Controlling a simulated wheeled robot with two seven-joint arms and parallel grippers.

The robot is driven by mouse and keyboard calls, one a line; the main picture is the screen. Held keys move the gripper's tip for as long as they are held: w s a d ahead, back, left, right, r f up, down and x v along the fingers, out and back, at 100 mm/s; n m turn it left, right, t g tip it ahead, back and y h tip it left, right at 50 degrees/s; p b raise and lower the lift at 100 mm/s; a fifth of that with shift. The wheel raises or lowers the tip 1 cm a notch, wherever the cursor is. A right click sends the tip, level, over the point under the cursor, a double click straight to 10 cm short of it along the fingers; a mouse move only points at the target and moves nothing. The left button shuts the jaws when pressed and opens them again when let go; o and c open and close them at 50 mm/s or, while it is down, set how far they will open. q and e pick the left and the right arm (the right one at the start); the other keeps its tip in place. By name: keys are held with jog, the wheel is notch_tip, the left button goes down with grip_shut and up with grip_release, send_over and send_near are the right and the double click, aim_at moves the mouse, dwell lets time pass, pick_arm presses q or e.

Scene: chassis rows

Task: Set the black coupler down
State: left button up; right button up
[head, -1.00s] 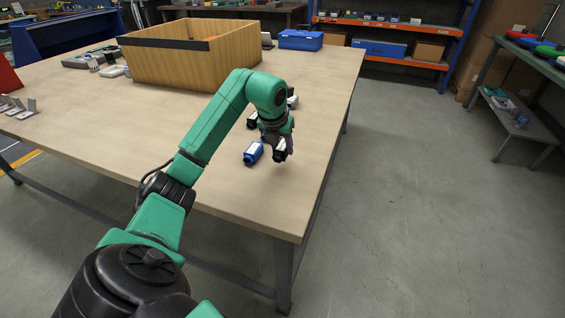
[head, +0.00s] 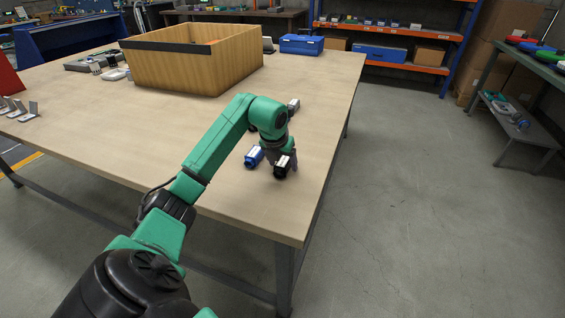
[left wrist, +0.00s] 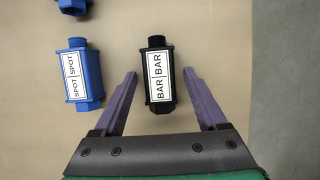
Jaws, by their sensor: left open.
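The black coupler (head: 282,167) lies on the wooden table near its right edge, beside a blue coupler. In the left wrist view the black coupler (left wrist: 159,75) has a white label reading "BAR | BAR". My left gripper (left wrist: 160,85) is open, with one purple finger on each side of the black coupler and a visible gap on both sides. In the head view my left gripper (head: 285,152) is low over the table at the coupler, partly hidden by my own arm. My right gripper is not in view.
A blue coupler (left wrist: 78,75) labelled "SPOT | SPOT" lies just left of the black one; it also shows in the head view (head: 254,157). Another blue part (left wrist: 72,6) is cut off at the top. A white-grey part (head: 293,105) lies behind my arm. A wooden box (head: 180,65) stands farther back.

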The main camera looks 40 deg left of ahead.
pick_arm(q)
jog(key=v, duration=1.2)
jog(key=shift+p, duration=0.4)
jog(key=shift+d, duration=0.1)
